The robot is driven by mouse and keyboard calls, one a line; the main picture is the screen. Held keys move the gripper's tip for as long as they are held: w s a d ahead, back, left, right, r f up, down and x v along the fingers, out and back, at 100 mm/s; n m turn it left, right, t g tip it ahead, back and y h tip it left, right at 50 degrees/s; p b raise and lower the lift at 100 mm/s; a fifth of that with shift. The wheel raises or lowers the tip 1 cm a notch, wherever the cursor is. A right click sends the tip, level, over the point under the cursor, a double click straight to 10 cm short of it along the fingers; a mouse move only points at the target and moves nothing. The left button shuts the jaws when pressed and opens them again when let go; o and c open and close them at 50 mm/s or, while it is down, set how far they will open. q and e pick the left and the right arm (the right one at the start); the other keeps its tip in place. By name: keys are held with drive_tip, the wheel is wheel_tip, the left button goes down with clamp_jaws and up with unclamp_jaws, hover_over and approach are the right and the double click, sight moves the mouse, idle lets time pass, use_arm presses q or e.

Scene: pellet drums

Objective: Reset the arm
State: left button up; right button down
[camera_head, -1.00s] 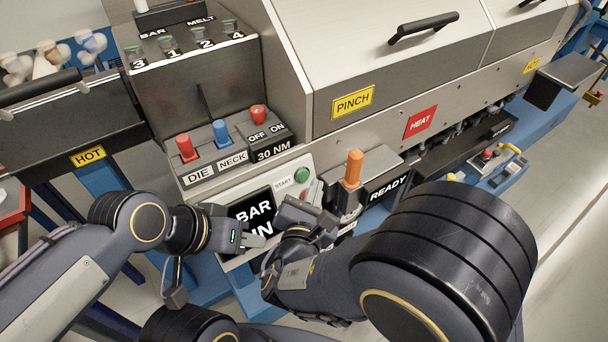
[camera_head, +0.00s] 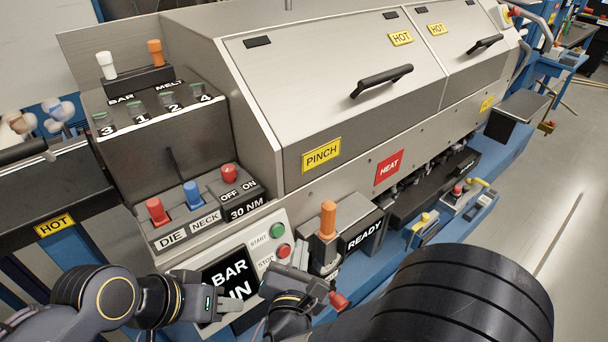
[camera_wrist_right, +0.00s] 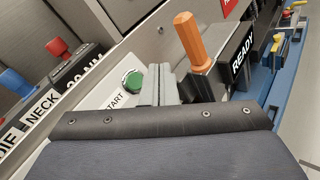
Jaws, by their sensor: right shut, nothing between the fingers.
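My right gripper (camera_head: 298,258) is shut and empty in front of the control panel, just right of the red STOP button (camera_head: 283,251). In the right wrist view its fingers (camera_wrist_right: 183,88) show between the green START button (camera_wrist_right: 133,84) and the orange handle (camera_wrist_right: 192,42). I cannot tell whether they touch anything. The green START button (camera_head: 278,230) and the orange handle (camera_head: 328,218) beside the READY block (camera_head: 365,233) are in plain view.
The machine's front with its PINCH label (camera_head: 321,154) rises behind the grippers. A red lever (camera_head: 157,211), a blue lever (camera_head: 192,195) and a red knob (camera_head: 229,173) stand up at left. Open floor (camera_head: 560,240) lies at right.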

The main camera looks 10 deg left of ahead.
drive_tip(key=d+m+g+h+p, duration=0.2)
drive_tip(key=d+m+g+h, duration=0.7)
drive_tip(key=d+m, duration=1.25)
drive_tip(key=s+d+m+g+y, duration=0.4)
drive_tip(key=s+d+g+y, duration=0.1)
drive_tip(key=s+d, duration=0.6)
drive_tip(key=s+a+r+m+t+y+p, duration=0.1)
drive_tip(key=s+r+m+t+y, duration=0.2)
drive_tip(key=m, duration=0.6)
wheel_tip(320, 180, up, 2)
drive_tip(key=y, duration=0.2)
drive_tip(key=shift+a+r+y+p, duration=0.2)
drive_tip(key=shift+y+p, duration=0.1)
drive_tip(key=shift+y, duration=0.1)
